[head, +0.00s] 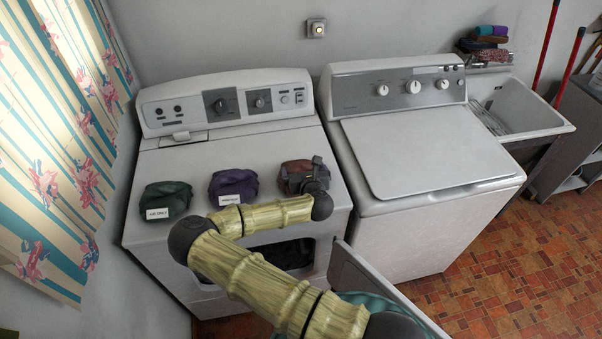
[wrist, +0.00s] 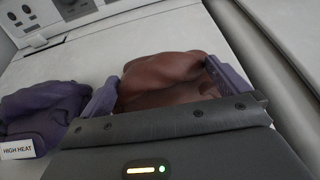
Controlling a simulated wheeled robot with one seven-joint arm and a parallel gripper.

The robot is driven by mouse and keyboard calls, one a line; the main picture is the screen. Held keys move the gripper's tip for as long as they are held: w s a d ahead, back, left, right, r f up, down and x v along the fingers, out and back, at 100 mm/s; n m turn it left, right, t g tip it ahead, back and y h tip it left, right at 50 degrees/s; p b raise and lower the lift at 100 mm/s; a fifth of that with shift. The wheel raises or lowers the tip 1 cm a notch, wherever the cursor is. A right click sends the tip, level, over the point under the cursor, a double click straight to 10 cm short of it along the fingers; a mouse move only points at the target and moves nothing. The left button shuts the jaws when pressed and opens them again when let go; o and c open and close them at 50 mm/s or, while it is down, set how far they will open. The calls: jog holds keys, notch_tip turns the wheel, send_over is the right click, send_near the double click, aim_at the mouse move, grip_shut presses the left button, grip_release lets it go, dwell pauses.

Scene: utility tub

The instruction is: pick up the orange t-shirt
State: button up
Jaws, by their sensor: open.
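A folded reddish-brown cloth (head: 292,168), the closest match to the orange t-shirt, lies on top of the left machine near its right edge. In the wrist view the cloth (wrist: 165,72) sits between the two purple fingers of my gripper (wrist: 166,82). The fingers are open, one on each side of it. Whether they touch it, I cannot tell. My gripper (head: 306,180) partly covers the cloth in the head view. The dark palm hides the cloth's near part in the wrist view.
A purple cloth (head: 234,186) labelled HIGH HEAT and a dark green cloth (head: 166,199) lie to the left on the same machine. A closed washer (head: 428,150) stands to the right. Beyond it is a utility tub (head: 520,104) with folded cloths (head: 484,40) behind.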

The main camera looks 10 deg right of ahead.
jog(key=shift+x, duration=0.95)
jog(key=shift+w, duration=0.15)
jog(key=shift+c, duration=0.2)
jog(key=shift+d, duration=0.1)
jog(key=c, duration=1)
jog(key=shift+o, duration=0.2)
jog(key=shift+r, duration=0.1)
jog(key=shift+a+r, duration=0.2)
jog(key=shift+r, duration=0.05)
notch_tip(320, 180, up, 9)
jog(key=shift+b, duration=0.95)
jog(key=shift+r, duration=0.15)
jog(key=shift+d, duration=0.1)
